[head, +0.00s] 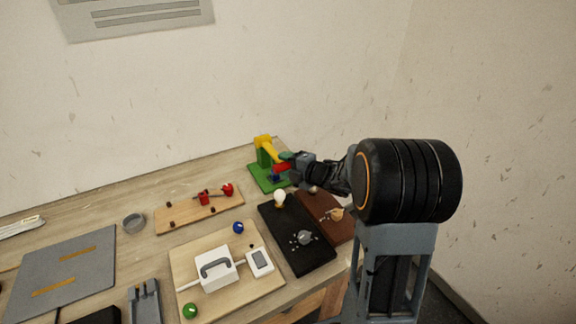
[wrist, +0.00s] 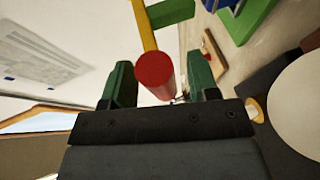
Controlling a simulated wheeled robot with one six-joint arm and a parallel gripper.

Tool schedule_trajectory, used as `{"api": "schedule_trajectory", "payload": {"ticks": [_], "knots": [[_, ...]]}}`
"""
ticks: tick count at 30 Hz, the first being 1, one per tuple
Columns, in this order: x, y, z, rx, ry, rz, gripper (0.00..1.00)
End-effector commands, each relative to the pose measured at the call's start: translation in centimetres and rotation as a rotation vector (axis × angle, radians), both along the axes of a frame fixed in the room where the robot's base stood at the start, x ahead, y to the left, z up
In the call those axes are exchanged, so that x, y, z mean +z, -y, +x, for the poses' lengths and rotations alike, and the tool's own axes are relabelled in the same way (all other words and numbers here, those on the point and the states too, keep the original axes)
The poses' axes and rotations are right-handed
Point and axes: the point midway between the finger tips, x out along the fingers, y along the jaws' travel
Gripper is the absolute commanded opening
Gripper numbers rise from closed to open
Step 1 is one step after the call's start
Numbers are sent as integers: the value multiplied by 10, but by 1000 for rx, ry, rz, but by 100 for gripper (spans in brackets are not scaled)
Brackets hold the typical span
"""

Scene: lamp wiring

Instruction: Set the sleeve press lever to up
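The sleeve press (head: 266,158) stands at the back right of the bench, with a green base and upright and a yellow arm on top. Its red handle (head: 282,167) is beside my gripper (head: 290,160), which partly hides it. In the wrist view the red handle (wrist: 155,74) sits at the end of a yellow bar (wrist: 144,24). It lies between the two green fingers of my gripper (wrist: 160,82), nearer the left one. A gap shows on the right, so the fingers look open around it. The lever's exact angle is hard to tell.
A black board (head: 290,258) and a brown board (head: 338,229) lie in front of the press. A wooden board with red parts (head: 175,213) is to the left. A light board (head: 205,306) bears a white box (head: 217,275). The wall is close behind.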

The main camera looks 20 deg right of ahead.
Motion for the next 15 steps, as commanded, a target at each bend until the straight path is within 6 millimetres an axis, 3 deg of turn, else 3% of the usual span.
{"api": "schedule_trajectory", "payload": {"ticks": [2,15], "knots": [[0,0,0,0,0,0,47],[0,0,0,0,0,0,5]]}}
